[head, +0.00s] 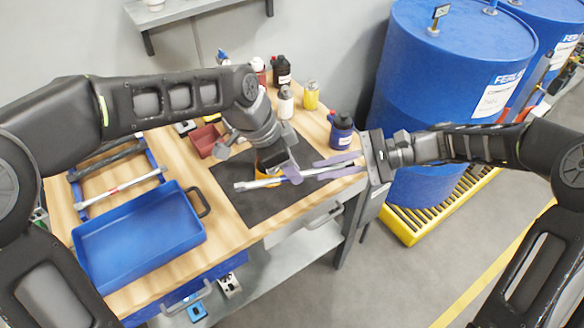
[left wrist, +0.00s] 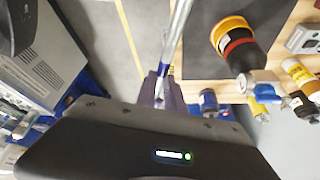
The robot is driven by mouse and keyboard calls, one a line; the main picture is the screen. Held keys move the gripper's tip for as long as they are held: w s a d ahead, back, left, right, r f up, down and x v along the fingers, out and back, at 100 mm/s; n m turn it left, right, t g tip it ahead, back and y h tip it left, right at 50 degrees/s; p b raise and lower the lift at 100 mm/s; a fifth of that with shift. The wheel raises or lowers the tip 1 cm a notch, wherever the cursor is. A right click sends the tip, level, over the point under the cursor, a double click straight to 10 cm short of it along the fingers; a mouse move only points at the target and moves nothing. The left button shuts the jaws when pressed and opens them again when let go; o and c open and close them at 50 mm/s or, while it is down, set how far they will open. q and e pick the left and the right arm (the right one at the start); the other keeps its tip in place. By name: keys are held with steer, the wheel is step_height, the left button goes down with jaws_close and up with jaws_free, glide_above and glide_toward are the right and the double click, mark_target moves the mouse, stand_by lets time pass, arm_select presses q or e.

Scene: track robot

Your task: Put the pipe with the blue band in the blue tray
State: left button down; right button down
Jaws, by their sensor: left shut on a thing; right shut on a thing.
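A silver pipe (head: 248,185) with a blue band lies level above the dark mat. My left gripper (head: 289,173) is shut on it near its middle, and my fingers partly cover the band. My right gripper (head: 335,166) reaches in from the right and is shut on the pipe's right part. The left end of the pipe is free. The pipe (left wrist: 181,28) also shows in the left wrist view, running down to purple fingers. The blue tray (head: 190,240) stands empty at the table's front left, left of both grippers.
A blue rack (head: 152,157) behind the tray holds a red-banded pipe (head: 120,188) and a dark one. A red bin (head: 205,139) stands beside the mat (head: 258,205). Several bottles stand at the back. A blue drum (head: 440,80) stands right of the table.

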steer(key=c, duration=1.4)
jaws_free()
steer(key=shift+o, duration=0.2)
steer(key=s+v, duration=0.1)
steer(key=v, duration=1.1)
steer(key=shift+w, duration=0.5)
steer(key=shift+f, duration=0.1)
